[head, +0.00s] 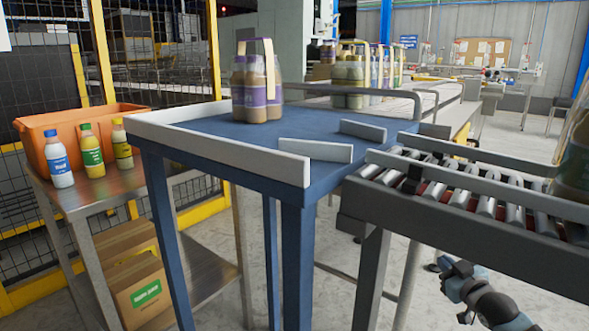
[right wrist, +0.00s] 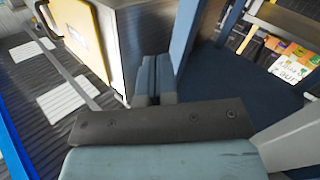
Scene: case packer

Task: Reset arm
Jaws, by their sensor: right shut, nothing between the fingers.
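My right gripper (head: 450,272) shows low at the right in the head view, below the roller conveyor and away from the tables. In the right wrist view its two fingers (right wrist: 155,80) lie side by side, shut, with nothing between them. My left gripper is not in view. A pack of bottles with purple labels (head: 256,88) stands upright on the blue table (head: 220,128), apart from both grippers.
The roller conveyor (head: 480,196) is above and beside my right gripper, with a leg (head: 366,265) to its left. An orange crate (head: 38,135) and several bottles stand on the left metal table. Open floor (head: 420,300) lies around the gripper.

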